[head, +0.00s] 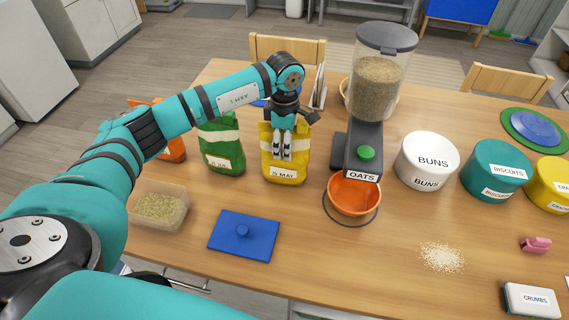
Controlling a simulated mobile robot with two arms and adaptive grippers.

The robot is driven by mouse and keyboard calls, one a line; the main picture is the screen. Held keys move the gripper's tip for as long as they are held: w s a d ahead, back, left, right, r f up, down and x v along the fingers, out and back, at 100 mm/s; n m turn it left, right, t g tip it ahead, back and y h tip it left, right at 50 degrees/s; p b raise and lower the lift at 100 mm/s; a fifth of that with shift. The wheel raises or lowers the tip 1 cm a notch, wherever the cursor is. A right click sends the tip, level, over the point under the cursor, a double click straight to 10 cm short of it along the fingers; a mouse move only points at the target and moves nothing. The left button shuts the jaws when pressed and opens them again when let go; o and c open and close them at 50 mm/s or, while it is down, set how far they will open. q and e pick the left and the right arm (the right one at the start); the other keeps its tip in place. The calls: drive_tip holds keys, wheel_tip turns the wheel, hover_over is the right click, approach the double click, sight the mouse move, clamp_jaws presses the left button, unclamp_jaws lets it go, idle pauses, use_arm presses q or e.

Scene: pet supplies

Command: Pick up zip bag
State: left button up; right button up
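Three stand-up bags stand in a row on the table: an orange one (172,150) partly behind my arm, a green one (222,148) with a dated label, and a yellow one (285,172) with a label that reads MAY. Which of them is the zip bag I cannot tell for sure. My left gripper (282,158) points down at the yellow bag, its two pale fingertips close together over the upper front of it. Whether they pinch the bag or only stand in front of it is unclear. My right gripper is not in view.
An oats dispenser (378,85) stands right of the yellow bag, with an orange bowl (354,195) under it. A clear tub of grain (160,205) and a blue lid (243,235) lie in front. White, teal and yellow canisters stand right. Spilled grain (442,257) lies front right.

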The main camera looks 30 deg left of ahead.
use_arm(q)
clamp_jaws()
drive_tip(key=shift+r, duration=0.1)
